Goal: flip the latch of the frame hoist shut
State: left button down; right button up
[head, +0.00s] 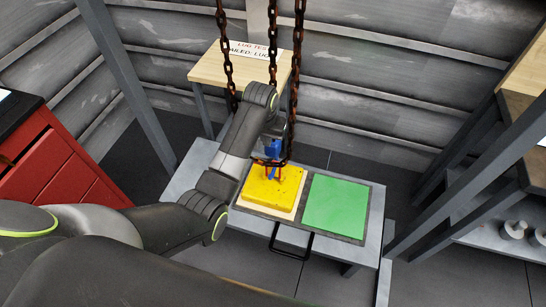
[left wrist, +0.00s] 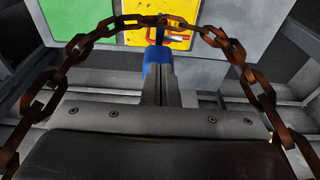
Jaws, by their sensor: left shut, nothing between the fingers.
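A blue piece (head: 274,147) hangs among the rusty chains (head: 292,80), above a yellow block (head: 270,190). Thin red parts (head: 268,163) show just below it; I cannot tell which part is the latch or how it stands. My left gripper (head: 273,136) points down at the blue piece, close to it or touching; its fingers are shut with nothing between them. In the left wrist view the shut fingers (left wrist: 160,78) partly cover the blue piece (left wrist: 157,58). A red bent part (left wrist: 181,38) shows over the yellow block (left wrist: 138,37). My right gripper is not in view.
The yellow block lies on a grey table (head: 190,165) beside a green pad (head: 336,206). The chains hang close around my left wrist. A wooden table with a sign (head: 212,68) is behind, a red cabinet (head: 55,170) left, a shelf (head: 490,225) right.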

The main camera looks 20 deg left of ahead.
aim_at(269, 160)
pick_arm(q)
jog(key=shift+a, duration=0.1)
jog(key=shift+f, duration=0.15)
jog(key=f, duration=0.3)
jog(key=w+f, duration=0.1)
jog(key=f, duration=0.2)
jog(key=f+b, duration=0.1)
jog(key=f, duration=0.2)
jog(key=shift+w+f, duration=0.35)
jog(key=shift+w, duration=0.05)
